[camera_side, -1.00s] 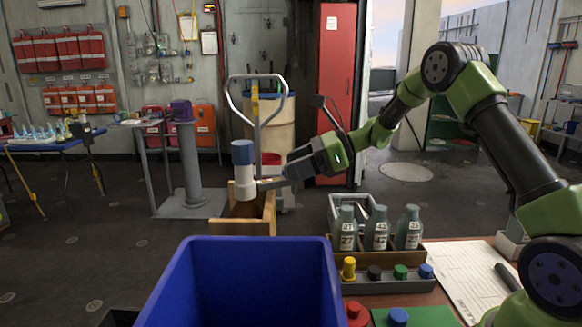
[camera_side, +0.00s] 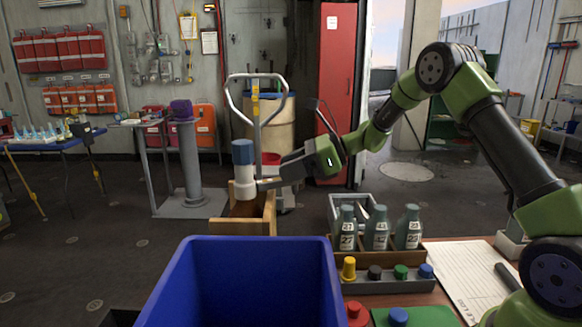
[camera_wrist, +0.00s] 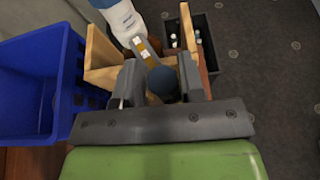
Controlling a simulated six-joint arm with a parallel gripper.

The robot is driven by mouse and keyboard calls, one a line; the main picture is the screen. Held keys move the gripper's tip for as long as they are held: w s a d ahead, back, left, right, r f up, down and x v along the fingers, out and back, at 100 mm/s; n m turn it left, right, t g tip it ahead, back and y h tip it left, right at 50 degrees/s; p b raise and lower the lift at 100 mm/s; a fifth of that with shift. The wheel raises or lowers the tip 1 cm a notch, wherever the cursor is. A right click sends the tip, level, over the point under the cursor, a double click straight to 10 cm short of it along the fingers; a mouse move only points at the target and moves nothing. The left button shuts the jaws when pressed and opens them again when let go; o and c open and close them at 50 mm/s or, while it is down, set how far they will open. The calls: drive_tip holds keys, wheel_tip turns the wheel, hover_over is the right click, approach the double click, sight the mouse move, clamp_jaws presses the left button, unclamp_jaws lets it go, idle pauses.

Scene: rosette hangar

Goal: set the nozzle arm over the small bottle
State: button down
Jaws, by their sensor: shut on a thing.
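A white post with a blue top (camera_side: 243,165) stands upright at a wooden box; its white body also shows at the top of the wrist view (camera_wrist: 122,20). A grey nozzle arm (camera_wrist: 147,50) with yellow and white labels runs from near this post to a dark blue knob (camera_wrist: 163,82). My gripper (camera_wrist: 160,85) is shut on that knob, one finger on each side. In the side view my gripper (camera_side: 270,183) is just right of the post. I cannot tell which bottle is the small one; whether the nozzle arm is above it is not visible.
The wooden box (camera_side: 262,212) lies below my gripper. Several labelled bottles (camera_side: 377,230) stand in a rack to the right, behind a row of coloured knobs (camera_side: 385,282). A blue bin (camera_side: 180,275) fills the front. A dark tray (camera_wrist: 209,45) with small items lies beyond the box.

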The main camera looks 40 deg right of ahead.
sight(273, 183)
drive_tip(key=shift+d+t, duration=0.1)
drive_tip(key=shift+t, duration=0.2)
drive_tip(key=shift+s+a+m+t+h, duration=0.3)
drive_tip(key=shift+s+m+h, duration=0.3)
drive_tip(key=shift+m+h, duration=0.2)
drive_tip(key=s+m+t+h, duration=0.1)
drive_tip(key=s+a+m+h, duration=0.1)
drive_tip(key=h, duration=0.1)
drive_tip(key=shift+a+m+t, duration=0.25)
drive_tip(key=shift+m+t, duration=0.15)
drive_tip(key=a+m+h, duration=0.1)
drive_tip(key=s+m+h, duration=0.1)
drive_tip(key=shift+s+a+m+t+h, duration=0.2)
drive_tip(key=shift+a+m+t+h, duration=0.1)
drive_tip(key=shift+a+h, duration=0.1)
drive_tip(key=shift+s+a+m+h, duration=0.25)
drive_tip(key=shift+a+m+h, duration=0.15)
drive_tip(key=shift+m+h, duration=0.35)
drive_tip(key=c, duration=0.8)
unclamp_jaws()
